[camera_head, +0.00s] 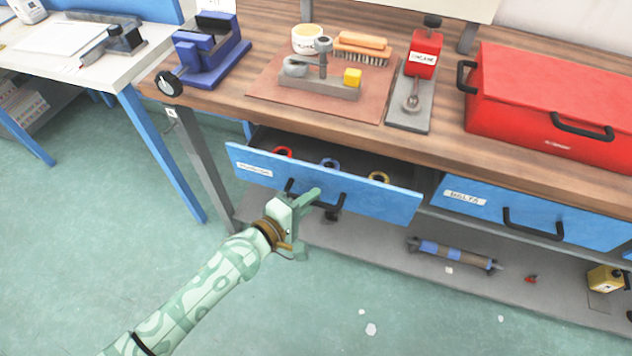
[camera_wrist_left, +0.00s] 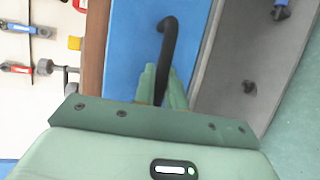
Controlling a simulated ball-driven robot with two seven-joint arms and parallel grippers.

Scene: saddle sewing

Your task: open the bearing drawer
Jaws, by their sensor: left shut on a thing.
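The bearing drawer (camera_head: 375,200) has a blue front with a white label at its left, and it stands partly pulled out from under the wooden bench. Inside it lie a red ring (camera_head: 283,152), a blue ring (camera_head: 329,163) and a yellow ring (camera_head: 378,177). My left gripper (camera_head: 312,200) is at the drawer front, shut on its black handle (camera_head: 331,210). In the left wrist view the black handle (camera_wrist_left: 168,45) runs down between the fingers (camera_wrist_left: 161,85), against the blue drawer front (camera_wrist_left: 133,40). My right gripper does not show.
A shut blue drawer (camera_head: 480,205) marked for belts is to the right. A lower shelf (camera_head: 380,250) holds a blue-banded cylinder (camera_head: 452,254). On the bench (camera_head: 440,150) stand a blue vice (camera_head: 208,48) and a red toolbox (camera_head: 540,95). The green floor in front is mostly clear.

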